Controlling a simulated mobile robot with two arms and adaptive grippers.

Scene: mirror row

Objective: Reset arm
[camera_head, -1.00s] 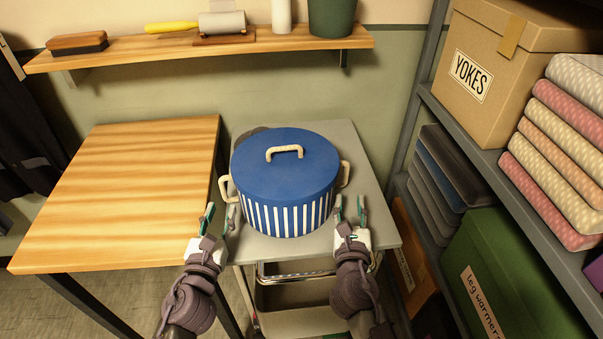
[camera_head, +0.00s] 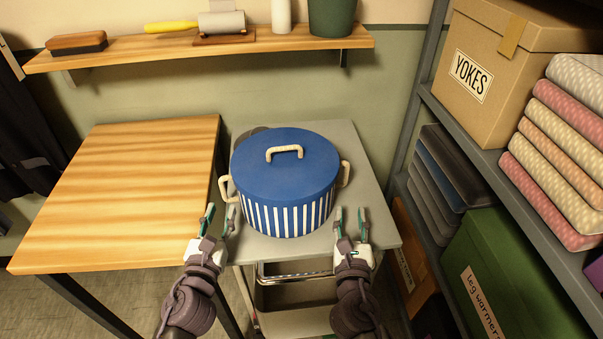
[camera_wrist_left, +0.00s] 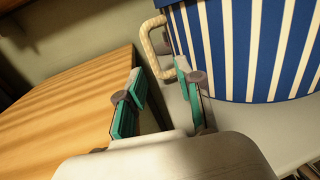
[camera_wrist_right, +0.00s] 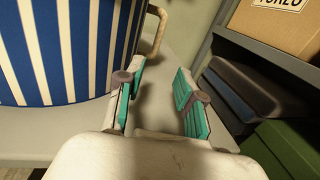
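My left gripper (camera_head: 219,221) is open and empty, in front of and to the left of the blue pot (camera_head: 290,217). My right gripper (camera_head: 350,224) is open and empty, in front of and to the right of the pot. The left wrist view shows its spread fingers (camera_wrist_left: 157,100) below the pot's left handle (camera_wrist_left: 153,48), apart from it. The right wrist view shows its spread fingers (camera_wrist_right: 158,92) with the pot's right handle (camera_wrist_right: 155,28) beyond them. The pot has a blue lid and a blue-and-white striped body.
The pot stands on a grey cart (camera_head: 345,137). A wooden table (camera_head: 130,190) to the left has a bare top. A wall shelf (camera_head: 200,48) above holds a brush and a roller. A rack on the right holds a cardboard box (camera_head: 495,85), folded cloths and a green box (camera_head: 510,270).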

